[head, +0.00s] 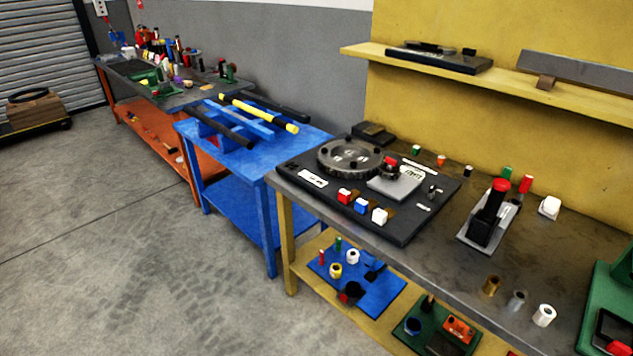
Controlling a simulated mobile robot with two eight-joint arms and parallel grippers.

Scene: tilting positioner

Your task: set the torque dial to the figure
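A dark board (408,233) lies on the near grey-topped workbench. On it, at the back left, is a round dark metal disc (350,157) with pale marks and several dark studs around its face. Right of the disc, a light grey square plate (398,184) bears a small dark knob with a red top (391,162). A white label (413,173) with dark marks lies on this plate. I cannot read the marks or tell which part is the torque dial. Neither of my grippers is in view.
Red, blue and white blocks (379,215) sit along the board's front. A black lever with a red knob (488,214) stands to the right on the bench. A blue table (243,148) holds dark and yellow bars. Open concrete floor (130,240) lies at the left.

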